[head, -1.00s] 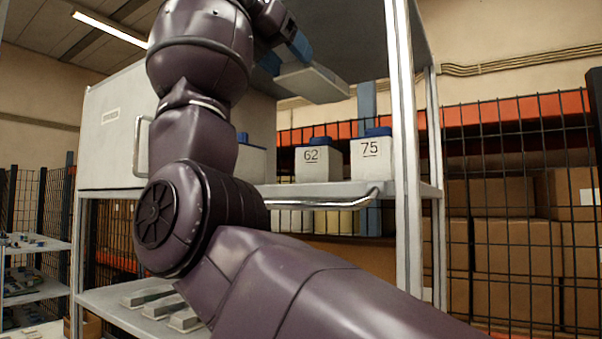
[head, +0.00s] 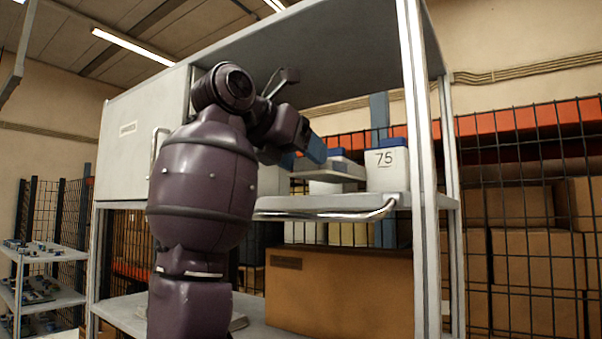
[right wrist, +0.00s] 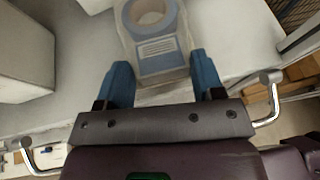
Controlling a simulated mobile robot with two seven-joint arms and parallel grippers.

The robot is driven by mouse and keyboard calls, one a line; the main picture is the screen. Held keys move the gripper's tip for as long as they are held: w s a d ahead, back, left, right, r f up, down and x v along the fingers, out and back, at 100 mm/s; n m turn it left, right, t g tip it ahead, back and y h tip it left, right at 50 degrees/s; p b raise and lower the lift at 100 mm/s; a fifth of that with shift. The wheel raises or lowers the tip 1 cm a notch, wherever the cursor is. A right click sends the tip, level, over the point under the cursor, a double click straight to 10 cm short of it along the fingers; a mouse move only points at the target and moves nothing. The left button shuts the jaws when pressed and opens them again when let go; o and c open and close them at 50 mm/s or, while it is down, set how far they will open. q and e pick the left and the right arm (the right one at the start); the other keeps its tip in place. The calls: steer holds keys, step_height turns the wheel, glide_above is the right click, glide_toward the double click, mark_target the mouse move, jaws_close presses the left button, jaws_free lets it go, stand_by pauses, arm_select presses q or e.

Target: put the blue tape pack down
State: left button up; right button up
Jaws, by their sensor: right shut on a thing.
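The blue tape pack (right wrist: 158,48) is a pale flat pack with a light blue ring and label, between the two blue fingers of my right gripper (right wrist: 160,72). In the head view my right gripper (head: 313,150) holds the pack (head: 328,174) roughly level, a little above the shelf (head: 290,203) and in front of the white bins. Whether the pack touches the shelf cannot be told for sure. In the right wrist view the shelf surface (right wrist: 235,35) lies under and around the pack. My left gripper is not in view.
A white bin marked 75 (head: 386,168) stands right of the pack; another blue-lidded bin is partly hidden behind it. A metal rail (head: 340,212) runs along the shelf front. A post (head: 418,170) stands at right. A brown box (head: 340,290) sits on the lower shelf.

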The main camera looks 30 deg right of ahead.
mark_target(301, 173)
step_height(301, 173, down, 3)
steer(key=shift+f, duration=0.1)
stand_by(0.3)
steer(key=shift+f, duration=0.1)
steer(key=o, duration=1.1)
steer(key=shift+c, duration=0.2)
